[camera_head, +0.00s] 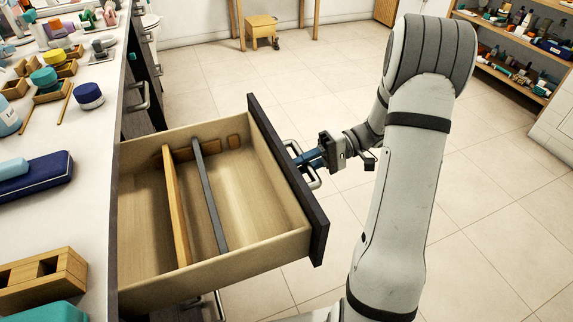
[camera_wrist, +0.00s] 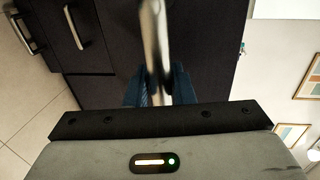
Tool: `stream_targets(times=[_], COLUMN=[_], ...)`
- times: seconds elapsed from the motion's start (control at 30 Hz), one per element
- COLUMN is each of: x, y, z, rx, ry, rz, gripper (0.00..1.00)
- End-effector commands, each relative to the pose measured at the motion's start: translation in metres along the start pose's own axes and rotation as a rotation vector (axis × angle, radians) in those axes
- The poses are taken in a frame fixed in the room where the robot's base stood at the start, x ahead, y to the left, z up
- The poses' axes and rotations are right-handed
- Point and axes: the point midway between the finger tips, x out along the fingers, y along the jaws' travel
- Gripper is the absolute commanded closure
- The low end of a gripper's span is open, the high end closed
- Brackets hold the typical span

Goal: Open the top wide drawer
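The top wide drawer (camera_head: 285,176) stands pulled far out of the dark vanity in the head view. It has a dark front and a pale wood box with two dividers inside, and looks otherwise mostly empty. Its metal handle (camera_head: 314,181) is on the outer face. My gripper (camera_head: 303,158) is at this handle, coming from the right. In the wrist view the handle (camera_wrist: 156,45) runs between the blue fingers of my gripper (camera_wrist: 160,85), which appear closed on it. The dark drawer front (camera_wrist: 210,45) fills the middle behind it.
The vanity top (camera_head: 97,150) left of the drawer carries a navy case (camera_head: 36,178), a wooden block (camera_head: 42,278), jars and small trays. More handles (camera_head: 140,96) stick out farther along the vanity. Open tiled floor lies to the right, with a stool (camera_head: 262,25) and shelves (camera_head: 515,65) beyond.

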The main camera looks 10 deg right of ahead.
Motion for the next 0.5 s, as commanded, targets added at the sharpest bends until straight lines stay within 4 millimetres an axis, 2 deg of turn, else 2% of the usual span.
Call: stream_targets(times=[0.03, 0.2, 0.5], x=[-0.0002, 0.0001, -0.0064], y=[0.0001, -0.0004, -0.0013], z=[-0.0004, -0.0016, -0.0026], rx=[-0.001, -0.003, -0.005], ry=[0.002, 0.002, 0.006], rz=[0.0, 0.002, 0.003], gripper=[0.74, 0.61, 0.61])
